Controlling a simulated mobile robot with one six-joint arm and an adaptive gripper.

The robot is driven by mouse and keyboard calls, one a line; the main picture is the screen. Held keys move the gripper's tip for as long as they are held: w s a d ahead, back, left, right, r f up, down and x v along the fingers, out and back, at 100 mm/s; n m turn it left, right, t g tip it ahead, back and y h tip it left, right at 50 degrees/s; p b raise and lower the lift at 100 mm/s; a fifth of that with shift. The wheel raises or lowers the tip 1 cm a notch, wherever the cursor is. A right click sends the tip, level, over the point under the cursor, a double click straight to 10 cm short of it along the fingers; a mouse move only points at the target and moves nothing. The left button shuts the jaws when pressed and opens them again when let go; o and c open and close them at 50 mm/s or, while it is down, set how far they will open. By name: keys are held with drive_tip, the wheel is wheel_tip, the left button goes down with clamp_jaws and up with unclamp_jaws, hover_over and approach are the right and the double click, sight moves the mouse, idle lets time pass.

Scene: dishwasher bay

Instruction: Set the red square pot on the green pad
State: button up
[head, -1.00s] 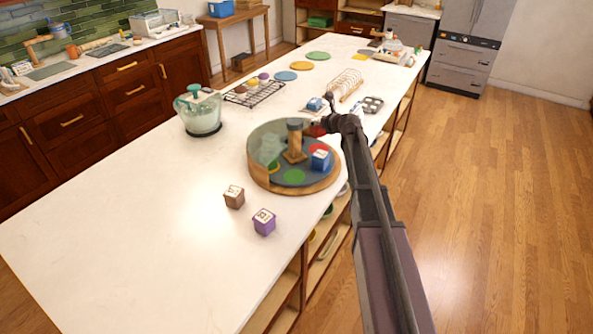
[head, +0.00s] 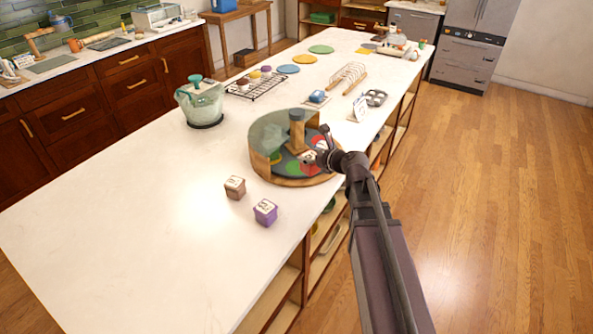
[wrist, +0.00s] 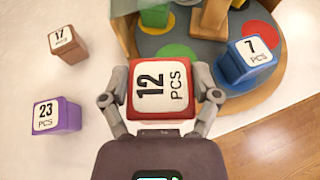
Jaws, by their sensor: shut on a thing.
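The red square pot (wrist: 162,88), with a white lid label reading "12 PCS", is gripped between the two fingers of my gripper (wrist: 163,95) in the wrist view. The green pad (wrist: 176,52) lies bare on the grey floor of the round wooden tray, just beyond the pot in that view. In the head view the green pad (head: 292,168) shows near the tray's front, and my gripper (head: 320,158) is over the tray's right side. The pot is small and partly hidden there. The gap beneath it cannot be judged.
A blue pot marked 7 (wrist: 246,62) stands in the tray, right of the held pot. A clear curved wall (head: 266,135) and a wooden post (head: 296,130) rise from the tray. Brown (head: 235,187) and purple (head: 265,212) pots stand outside on the white counter.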

drive_tip(key=s+a+y, duration=0.1)
drive_tip(key=s, duration=0.6)
drive_tip(key=shift+a+f+n+b, duration=0.35)
drive_tip(key=shift+f+n, duration=0.05)
drive_tip(key=shift+w, duration=0.1)
drive_tip(key=shift+g, duration=0.3)
drive_tip(key=w, duration=0.5)
drive_tip(key=w+a+f+b, duration=0.1)
drive_tip(key=w, duration=0.8)
drive_tip(key=shift+w+a+f, duration=0.2)
drive_tip(key=shift+w+a, duration=0.1)
drive_tip(key=shift+a, duration=0.05)
drive_tip(key=shift+w, duration=0.1)
drive_tip(key=shift+w, duration=0.25)
drive_tip(key=shift+w+a+f+b, duration=0.1)
drive_tip(key=shift+w+f+b, duration=0.25)
drive_tip(key=shift+f+b, duration=1.5)
drive_tip(key=shift+b, duration=0.2)
drive_tip(key=shift+f, duration=0.2)
